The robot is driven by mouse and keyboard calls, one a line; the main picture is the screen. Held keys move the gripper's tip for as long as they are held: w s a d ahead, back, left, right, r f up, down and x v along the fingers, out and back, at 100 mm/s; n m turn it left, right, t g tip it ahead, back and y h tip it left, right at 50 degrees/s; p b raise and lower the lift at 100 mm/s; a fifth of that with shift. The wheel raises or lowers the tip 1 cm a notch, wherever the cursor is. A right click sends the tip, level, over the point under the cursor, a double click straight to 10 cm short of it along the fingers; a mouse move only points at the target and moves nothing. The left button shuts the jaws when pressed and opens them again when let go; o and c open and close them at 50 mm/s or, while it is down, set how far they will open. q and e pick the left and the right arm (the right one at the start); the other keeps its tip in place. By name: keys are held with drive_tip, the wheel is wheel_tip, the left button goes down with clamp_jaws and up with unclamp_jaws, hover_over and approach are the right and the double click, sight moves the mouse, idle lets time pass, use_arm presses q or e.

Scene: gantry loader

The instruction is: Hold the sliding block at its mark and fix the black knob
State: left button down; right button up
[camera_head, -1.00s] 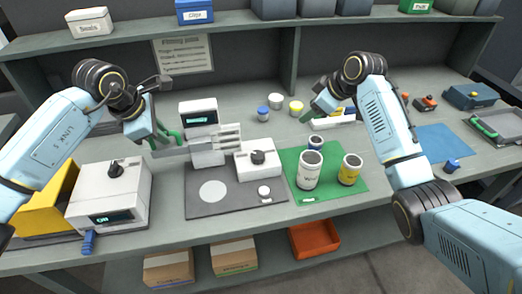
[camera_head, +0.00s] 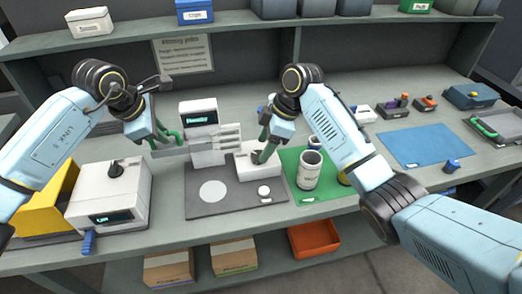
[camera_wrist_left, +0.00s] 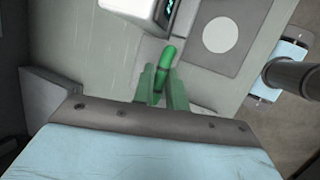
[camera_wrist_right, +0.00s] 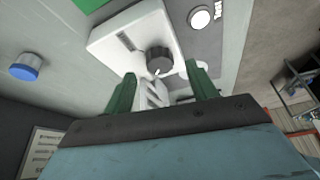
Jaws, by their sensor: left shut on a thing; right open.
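A white box (camera_head: 245,167) with a black knob on top stands on the dark grey mat by the gantry column (camera_head: 207,125), whose screen appears to read Ready. The black knob (camera_wrist_right: 160,58) shows clearly in the right wrist view; in the head view my right gripper (camera_head: 265,148) mostly hides it. My right gripper is open, its green fingers (camera_wrist_right: 160,85) short of the knob and either side of its line. My left gripper (camera_head: 174,138) is shut on a green handle (camera_wrist_left: 167,54) left of the column. I cannot tell which part is the sliding block or see its mark.
A round white button (camera_head: 264,191) lies at the mat's front right. Right of it, a green mat (camera_head: 318,203) holds several tins. A white machine (camera_head: 113,205) with a black dial stands at the left. The blue mat (camera_head: 425,146) looks clear.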

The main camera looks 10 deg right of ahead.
sight(259, 154)
drive_tip(key=shift+x, duration=1.55)
drive_tip(key=c, duration=1)
